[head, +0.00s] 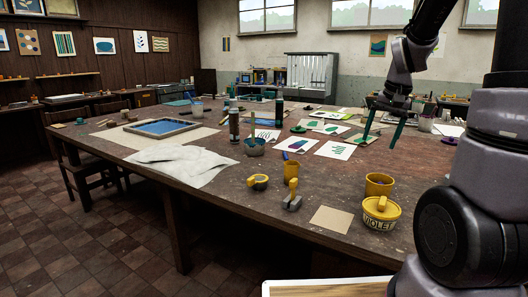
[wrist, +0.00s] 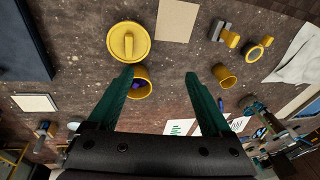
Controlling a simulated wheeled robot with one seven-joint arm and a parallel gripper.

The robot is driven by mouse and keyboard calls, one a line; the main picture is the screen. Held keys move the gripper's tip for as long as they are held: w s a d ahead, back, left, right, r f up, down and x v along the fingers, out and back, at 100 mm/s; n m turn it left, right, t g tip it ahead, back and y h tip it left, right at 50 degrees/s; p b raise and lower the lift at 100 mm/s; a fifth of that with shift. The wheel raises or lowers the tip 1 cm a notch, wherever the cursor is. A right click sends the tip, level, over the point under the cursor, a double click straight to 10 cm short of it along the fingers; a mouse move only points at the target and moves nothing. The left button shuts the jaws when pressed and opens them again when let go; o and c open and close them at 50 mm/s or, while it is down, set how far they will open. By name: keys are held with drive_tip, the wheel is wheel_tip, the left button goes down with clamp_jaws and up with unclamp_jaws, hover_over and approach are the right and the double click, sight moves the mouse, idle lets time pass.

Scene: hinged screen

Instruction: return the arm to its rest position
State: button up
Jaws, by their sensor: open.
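My gripper (head: 381,139) hangs in the air over the right part of the big table (head: 230,222), its two green fingers pointing down. In the wrist view my gripper (wrist: 158,76) has its fingers wide apart with nothing held between them. A yellow cup (wrist: 141,74) with a dark purple inside shows beside the left fingertip in that view. My arm rises from the right of the head view, bent above the table, and hides part of the table's right side.
A yellow tin marked VIOLET (head: 381,214), a yellow cup (head: 379,184), a yellow-handled tool (head: 292,196), a yellow ring (head: 258,182) and a beige card (head: 331,219) stand or lie near the front. A blue-filled frame (head: 160,127) and pale cloth (head: 183,164) lie left. Printed sheets lie near my gripper.

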drive_tip(key=s+a+r+t, duration=0.2)
drive_tip(key=s+a+r, duration=0.2)
drive_tip(key=s+r, duration=0.2)
drive_tip(key=s+a+r+n+t+y, duration=0.1)
drive_tip(key=s+a+r, duration=0.4)
drive_tip(key=s, duration=0.6)
wheel_tip(320, 180, up, 2)
drive_tip(key=shift+a+r+n+t, duration=0.1)
drive_tip(key=shift+a+n+t, duration=0.15)
drive_tip(key=shift+t, duration=0.55)
drive_tip(key=shift+w+d, duration=0.1)
